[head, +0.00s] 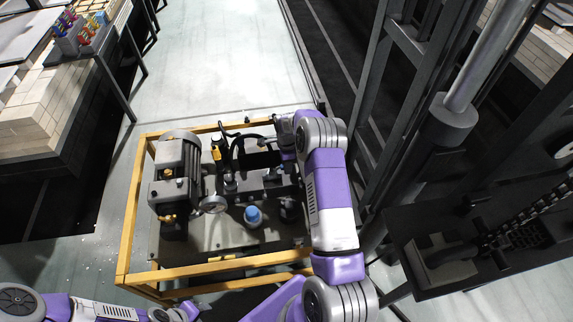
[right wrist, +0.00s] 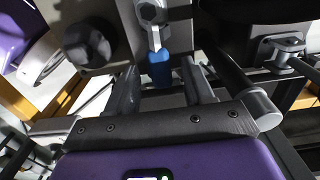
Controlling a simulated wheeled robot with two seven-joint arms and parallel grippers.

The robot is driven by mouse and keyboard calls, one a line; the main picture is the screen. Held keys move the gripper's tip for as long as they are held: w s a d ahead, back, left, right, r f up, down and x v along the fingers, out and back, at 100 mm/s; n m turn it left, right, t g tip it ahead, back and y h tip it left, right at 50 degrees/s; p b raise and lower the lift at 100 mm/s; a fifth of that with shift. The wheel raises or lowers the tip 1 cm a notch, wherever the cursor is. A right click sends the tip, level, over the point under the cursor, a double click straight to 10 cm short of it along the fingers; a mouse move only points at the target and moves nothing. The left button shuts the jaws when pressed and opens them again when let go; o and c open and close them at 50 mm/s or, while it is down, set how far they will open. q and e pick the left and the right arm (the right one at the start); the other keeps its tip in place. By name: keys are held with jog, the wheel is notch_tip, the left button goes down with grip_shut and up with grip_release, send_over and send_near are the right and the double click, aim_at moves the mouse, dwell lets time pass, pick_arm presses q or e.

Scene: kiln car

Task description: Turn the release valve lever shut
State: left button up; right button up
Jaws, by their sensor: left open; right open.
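In the right wrist view a silver lever (right wrist: 154,38) with a blue grip (right wrist: 160,72) hangs from a rounded pivot at the top of the picture. My right gripper (right wrist: 162,85) is open, with one finger on each side of the blue grip. Gaps show on both sides, so it is not clamped. In the head view my right arm reaches over the yellow-framed power unit (head: 215,240) and hides the lever. My left gripper (head: 192,311) is at the bottom edge, just outside the frame's front left corner, small and partly seen.
A yellow frame (head: 128,215) surrounds the unit, which carries a motor (head: 178,170), a gauge (head: 214,204) and a blue cap (head: 253,215). A dark round knob (right wrist: 88,45) is left of the lever. Steel uprights stand at right; floor is open beyond.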

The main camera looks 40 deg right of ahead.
grip_shut()
dwell(0.3)
